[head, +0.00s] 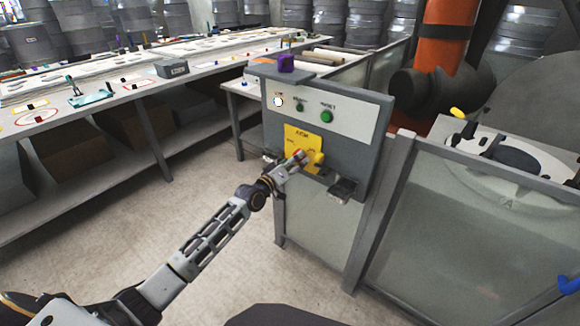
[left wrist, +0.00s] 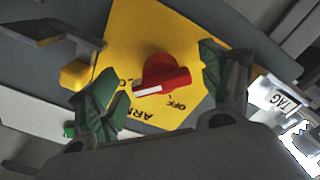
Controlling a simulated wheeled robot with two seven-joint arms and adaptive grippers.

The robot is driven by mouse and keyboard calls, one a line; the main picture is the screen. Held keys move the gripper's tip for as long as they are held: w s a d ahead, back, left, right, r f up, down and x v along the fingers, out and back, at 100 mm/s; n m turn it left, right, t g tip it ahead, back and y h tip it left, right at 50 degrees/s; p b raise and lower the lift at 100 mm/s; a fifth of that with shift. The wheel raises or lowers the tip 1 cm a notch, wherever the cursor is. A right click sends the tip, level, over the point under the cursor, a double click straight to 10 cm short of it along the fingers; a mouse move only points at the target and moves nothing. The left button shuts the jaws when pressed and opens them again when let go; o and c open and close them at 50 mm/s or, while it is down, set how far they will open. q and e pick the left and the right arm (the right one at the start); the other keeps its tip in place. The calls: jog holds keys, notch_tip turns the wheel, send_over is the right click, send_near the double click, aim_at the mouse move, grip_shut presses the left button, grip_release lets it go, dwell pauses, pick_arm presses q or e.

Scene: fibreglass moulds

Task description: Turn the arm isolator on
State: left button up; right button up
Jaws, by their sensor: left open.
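The arm isolator is a red rotary knob (left wrist: 163,76) on a yellow plate (left wrist: 145,40) in the left wrist view. The knob has a white mark on its handle, and the word OFF is printed beside it. In the head view the yellow plate (head: 292,139) is on the front of a grey control panel (head: 353,112). My left gripper (head: 300,160) is in front of the plate and largely covers the knob there. In the left wrist view the left gripper (left wrist: 155,88) is open, with a green-padded finger on each side of the knob. Contact cannot be told. My right gripper is out of view.
A white light (head: 278,101) and green buttons (head: 326,116) are above the plate. A glass-panelled fence (head: 455,235) stands at right. The floor (head: 225,170) at left is clear.

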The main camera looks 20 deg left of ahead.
pick_arm(q)
jog(key=shift+s, duration=0.2)
jog(key=v, duration=1.1)
jog(key=shift+s+a, duration=0.15)
jog(key=shift+s, duration=0.15)
dwell(0.3)
dwell(0.6)
